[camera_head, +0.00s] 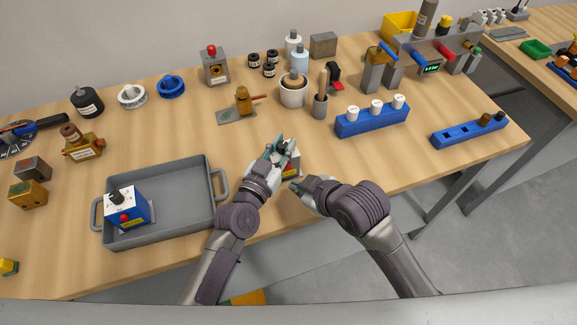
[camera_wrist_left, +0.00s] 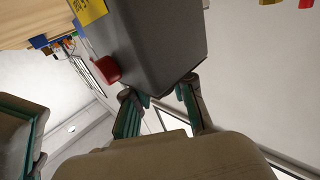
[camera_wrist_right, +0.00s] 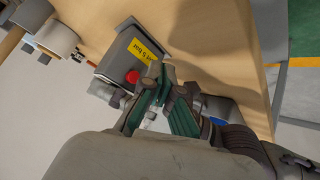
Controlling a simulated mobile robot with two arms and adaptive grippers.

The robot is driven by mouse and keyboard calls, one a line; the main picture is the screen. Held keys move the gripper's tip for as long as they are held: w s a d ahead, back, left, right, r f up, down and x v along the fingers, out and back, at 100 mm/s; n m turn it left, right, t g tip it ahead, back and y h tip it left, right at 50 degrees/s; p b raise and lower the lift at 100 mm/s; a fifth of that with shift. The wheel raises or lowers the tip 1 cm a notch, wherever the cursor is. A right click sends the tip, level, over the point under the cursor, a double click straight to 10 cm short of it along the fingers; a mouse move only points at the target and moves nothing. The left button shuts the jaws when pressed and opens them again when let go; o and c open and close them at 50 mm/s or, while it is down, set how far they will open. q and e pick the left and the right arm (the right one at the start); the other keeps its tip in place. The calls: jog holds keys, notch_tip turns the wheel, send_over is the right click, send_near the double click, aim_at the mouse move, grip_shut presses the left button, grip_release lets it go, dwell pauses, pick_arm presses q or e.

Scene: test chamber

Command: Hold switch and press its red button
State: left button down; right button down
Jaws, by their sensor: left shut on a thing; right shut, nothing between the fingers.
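The switch (camera_head: 290,168) is a grey box with a yellow label and a red button, near the table's front edge. My left gripper (camera_head: 282,147) is shut on it and partly covers it in the head view. In the left wrist view the grey box (camera_wrist_left: 155,45) sits at the fingertips, with the red button (camera_wrist_left: 105,69) on its left side. My right gripper (camera_head: 302,186) is shut and empty, just right of the switch. In the right wrist view its fingertips (camera_wrist_right: 166,88) are close to the box's labelled side and the red button (camera_wrist_right: 132,76); I cannot tell whether they touch.
A grey tray (camera_head: 205,162) holding a blue-and-white box (camera_head: 125,208) lies to the left. A blue block with white pegs (camera_head: 372,117) stands to the right. A pot (camera_head: 293,92) and a grey box with a red knob (camera_head: 214,68) stand behind. Bare table surrounds the switch.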

jog(key=shift+s+d, duration=0.25)
jog(key=shift+s, duration=0.45)
jog(key=shift+s+d, duration=0.2)
jog(key=shift+s, duration=0.45)
pick_arm(q)
jog(key=c, duration=0.9)
grip_release()
